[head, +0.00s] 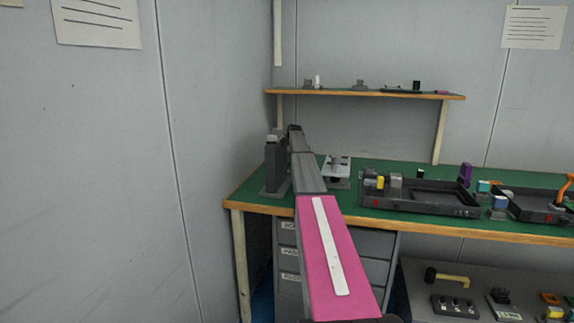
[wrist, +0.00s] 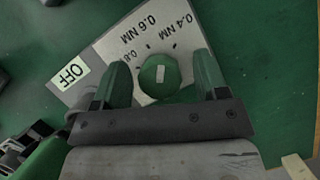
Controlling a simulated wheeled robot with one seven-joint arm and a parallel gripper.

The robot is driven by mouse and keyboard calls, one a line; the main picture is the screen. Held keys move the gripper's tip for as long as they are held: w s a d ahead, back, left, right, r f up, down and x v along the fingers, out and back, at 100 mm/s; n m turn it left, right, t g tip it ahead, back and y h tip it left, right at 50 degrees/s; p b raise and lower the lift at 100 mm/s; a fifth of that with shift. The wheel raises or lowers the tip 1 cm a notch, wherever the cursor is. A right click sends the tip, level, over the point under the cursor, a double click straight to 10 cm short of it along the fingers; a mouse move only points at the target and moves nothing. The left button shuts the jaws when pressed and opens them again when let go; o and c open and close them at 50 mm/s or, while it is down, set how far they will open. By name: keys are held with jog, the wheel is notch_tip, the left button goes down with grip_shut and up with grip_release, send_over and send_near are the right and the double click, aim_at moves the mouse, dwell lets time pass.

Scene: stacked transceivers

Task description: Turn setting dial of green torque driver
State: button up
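The green round dial (wrist: 151,78) with a short white mark sits on a light plate (wrist: 108,45) in the wrist view. The plate reads 0.4 NM, 0.6 NM and a partly covered 0.8, with an OFF label (wrist: 69,73) at its left. The white mark runs roughly up and down in the picture. My gripper (wrist: 162,66) is open, with one green finger on each side of the dial. Small gaps seem to show between fingers and dial; contact is unclear. In the head view the dial cannot be made out; my arm reaches over the bench's left end.
A grey upright stand (head: 276,168) is close left of my arm. A light plate with a dark part (head: 338,166) lies to its right on the green bench (head: 245,197). Dark trays (head: 420,201) fill the bench's right. A shelf (head: 365,95) hangs above.

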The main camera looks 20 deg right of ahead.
dwell(0.3)
jog(key=v, duration=1)
jog(key=shift+d+r, duration=0.2)
jog(key=shift+r, duration=0.1)
jog(key=shift+w, duration=0.15)
